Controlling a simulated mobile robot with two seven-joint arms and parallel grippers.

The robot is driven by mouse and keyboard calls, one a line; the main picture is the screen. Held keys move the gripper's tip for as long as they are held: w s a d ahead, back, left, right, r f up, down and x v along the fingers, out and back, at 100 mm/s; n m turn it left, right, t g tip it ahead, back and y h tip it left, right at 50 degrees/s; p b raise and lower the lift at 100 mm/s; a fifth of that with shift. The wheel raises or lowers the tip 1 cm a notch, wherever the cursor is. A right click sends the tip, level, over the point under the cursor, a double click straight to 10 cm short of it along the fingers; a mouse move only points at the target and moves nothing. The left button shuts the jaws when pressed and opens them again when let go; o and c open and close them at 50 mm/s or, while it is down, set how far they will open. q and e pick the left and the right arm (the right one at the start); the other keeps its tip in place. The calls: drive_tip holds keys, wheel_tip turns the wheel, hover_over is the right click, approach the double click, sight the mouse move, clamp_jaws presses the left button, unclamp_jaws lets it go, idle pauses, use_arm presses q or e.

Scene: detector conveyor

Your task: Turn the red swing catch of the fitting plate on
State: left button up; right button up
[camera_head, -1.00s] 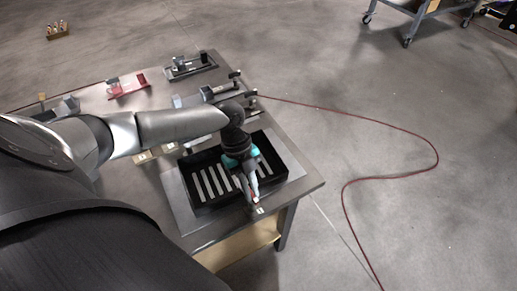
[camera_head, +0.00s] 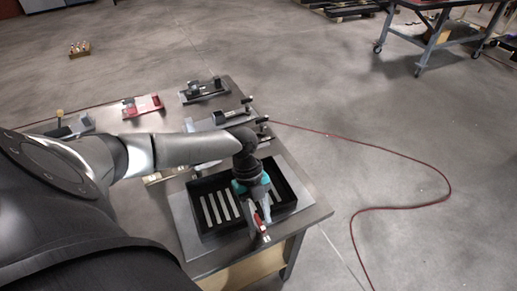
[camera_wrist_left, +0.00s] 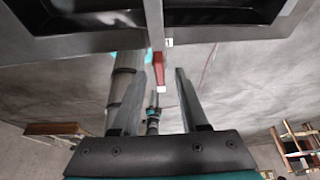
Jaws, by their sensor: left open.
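The fitting plate (camera_head: 187,226) is a grey plate on the near right part of the table, with a black slotted tray (camera_head: 203,232) on it. The red swing catch (camera_head: 259,223) is at the plate's near edge, partly hidden by my left gripper (camera_head: 260,218). In the left wrist view the catch (camera_wrist_left: 159,66) is a red bar with a pale end. It appears between the two fingers of my open left gripper (camera_wrist_left: 161,84), apart from both. Whether it is level with the fingertips is unclear. A distant jointed part with teal (camera_wrist_left: 152,113) may be my right arm; its jaws are unreadable.
A small white label (camera_head: 266,238) is on the table by the catch. Several fixtures stand farther back, among them a red one (camera_head: 143,105) and a black one (camera_head: 203,91). A red cable (camera_head: 400,205) lies on the floor to the right. A wheeled cart (camera_head: 450,32) stands beyond.

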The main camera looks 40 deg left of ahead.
use_arm(q)
drive_tip(key=v, duration=1.5)
drive_tip(key=shift+a, duration=0.1)
